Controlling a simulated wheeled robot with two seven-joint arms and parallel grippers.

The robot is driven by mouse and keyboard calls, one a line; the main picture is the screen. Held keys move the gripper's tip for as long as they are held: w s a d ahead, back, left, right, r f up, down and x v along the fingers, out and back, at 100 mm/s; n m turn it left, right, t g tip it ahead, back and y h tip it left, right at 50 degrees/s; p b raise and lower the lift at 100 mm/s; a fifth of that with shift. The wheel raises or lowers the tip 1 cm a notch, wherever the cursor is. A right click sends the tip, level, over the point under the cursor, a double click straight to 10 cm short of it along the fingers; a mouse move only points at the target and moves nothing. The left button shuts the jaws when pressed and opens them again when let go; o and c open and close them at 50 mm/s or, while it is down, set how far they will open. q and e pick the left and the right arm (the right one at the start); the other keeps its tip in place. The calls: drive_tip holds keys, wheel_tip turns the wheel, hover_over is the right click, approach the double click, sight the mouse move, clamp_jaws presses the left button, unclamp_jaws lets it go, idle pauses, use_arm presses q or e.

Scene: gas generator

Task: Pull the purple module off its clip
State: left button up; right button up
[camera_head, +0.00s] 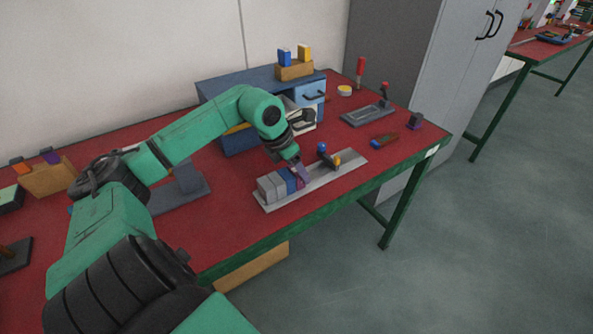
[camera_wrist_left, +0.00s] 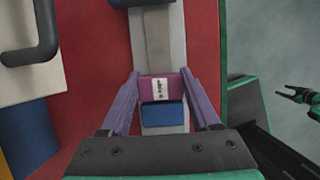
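The purple module (camera_wrist_left: 157,88), with a white label, sits in the row on the grey rail, beside a blue module (camera_wrist_left: 163,115). In the head view the rail (camera_head: 340,168) lies near the table's front edge, with grey blocks (camera_head: 270,187) and the blue module (camera_head: 288,180) on it. My left gripper (camera_wrist_left: 160,82) reaches down with one lavender finger on each side of the purple module. No clear gap shows, but I cannot tell whether the fingers press on it. In the head view the left gripper (camera_head: 301,172) largely hides the module. My right gripper (camera_wrist_left: 287,92) appears small, open and empty over the floor.
A blue-knobbed post (camera_head: 322,149) and a yellow piece (camera_head: 337,161) stand on the rail beyond my gripper. A blue drawer cabinet (camera_head: 313,91) stands behind. Red tabletop (camera_head: 232,218) is clear in front.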

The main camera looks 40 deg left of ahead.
use_arm(q)
clamp_jaws()
use_arm(e)
drive_tip(key=shift+d, duration=0.25)
use_arm(q)
drive_tip(key=shift+w+a+r, duration=0.1)
drive_tip(key=shift+w+r, duration=0.1)
drive_tip(key=shift+r, duration=0.2)
use_arm(e)
drive_tip(key=shift+d+r, duration=0.1)
drive_tip(key=shift+r, duration=0.1)
use_arm(q)
drive_tip(key=shift+s, duration=0.2)
use_arm(e)
drive_tip(key=shift+s, duration=0.1)
use_arm(q)
drive_tip(key=shift+f, duration=0.1)
drive_tip(key=shift+r, duration=0.3)
idle(0.4)
